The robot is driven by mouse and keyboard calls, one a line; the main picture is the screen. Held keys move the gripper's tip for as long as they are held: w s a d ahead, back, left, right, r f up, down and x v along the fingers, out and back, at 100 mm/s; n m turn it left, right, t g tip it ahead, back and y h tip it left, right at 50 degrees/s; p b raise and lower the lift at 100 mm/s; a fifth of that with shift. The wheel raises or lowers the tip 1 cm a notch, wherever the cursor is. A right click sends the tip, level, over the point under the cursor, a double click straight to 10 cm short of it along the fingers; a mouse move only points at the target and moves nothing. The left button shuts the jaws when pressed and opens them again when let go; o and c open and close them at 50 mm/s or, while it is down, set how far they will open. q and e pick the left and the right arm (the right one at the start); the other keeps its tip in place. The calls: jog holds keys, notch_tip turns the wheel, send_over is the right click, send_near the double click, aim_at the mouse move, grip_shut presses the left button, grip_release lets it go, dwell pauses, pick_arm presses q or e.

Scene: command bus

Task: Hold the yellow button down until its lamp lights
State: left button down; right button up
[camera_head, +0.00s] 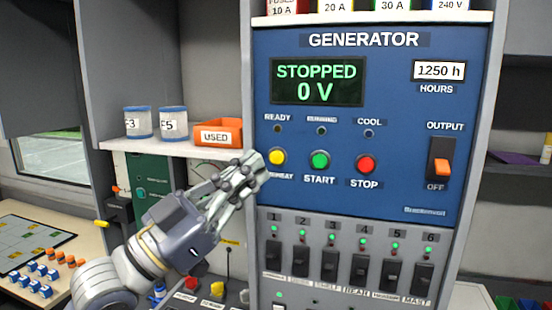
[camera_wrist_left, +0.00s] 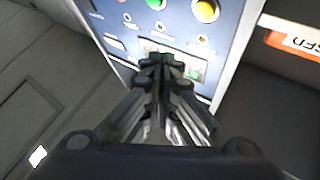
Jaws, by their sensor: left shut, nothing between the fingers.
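The yellow button (camera_head: 277,157) is at the left of the blue generator panel (camera_head: 400,120), with its label partly hidden. It also shows at the top of the left wrist view (camera_wrist_left: 206,10). The READY lamp (camera_head: 277,129) above it looks dark. My left gripper (camera_head: 258,165) is shut and empty, its tips just left of the yellow button in the head view. In the left wrist view the shut fingertips (camera_wrist_left: 162,62) appear in front of the panel, apart from the button. My right gripper is not in view.
The green START button (camera_head: 320,160) and red STOP button (camera_head: 367,164) are to the right. The display (camera_head: 318,82) reads STOPPED, 0 V. A row of breakers (camera_head: 330,265) lies below. An orange USED bin (camera_head: 219,133) and two cups stand on the shelf at left.

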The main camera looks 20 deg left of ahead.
aim_at(277, 158)
pick_arm(q)
jog(key=w, duration=0.6)
jog(key=shift+w, duration=0.3)
jog(key=shift+w+d, duration=0.1)
dwell(1.1)
jog(key=shift+w, duration=0.3)
jog(key=shift+w, duration=0.4)
dwell(5.2)
